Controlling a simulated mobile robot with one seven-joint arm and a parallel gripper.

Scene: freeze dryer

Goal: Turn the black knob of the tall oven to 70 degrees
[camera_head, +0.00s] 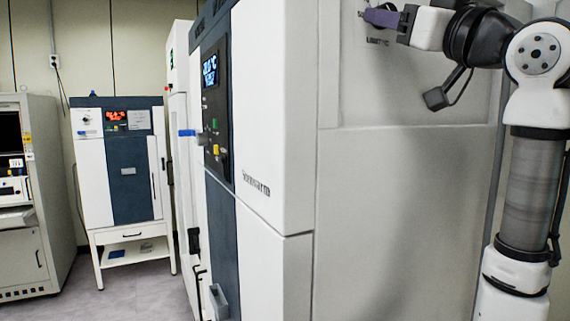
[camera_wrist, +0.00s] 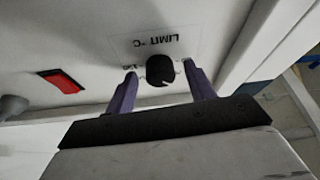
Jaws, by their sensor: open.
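The black knob (camera_wrist: 160,70) is on the pale panel of the tall oven (camera_head: 410,190), beside a "LIMIT °C" label (camera_wrist: 150,40) that reads upside down in the wrist view. My gripper (camera_wrist: 159,72) is open, with one purple finger on each side of the knob. Small gaps seem to show between the fingers and the knob; contact is not clear. In the head view my gripper (camera_head: 378,17) is at the panel's top, and its fingers hide most or all of the knob. The dial setting is too small to read.
A red switch (camera_wrist: 62,81) and a grey rounded part (camera_wrist: 12,107) are left of the knob in the wrist view. A smaller oven on a stand (camera_head: 120,160) is farther back. Grey floor is open between them.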

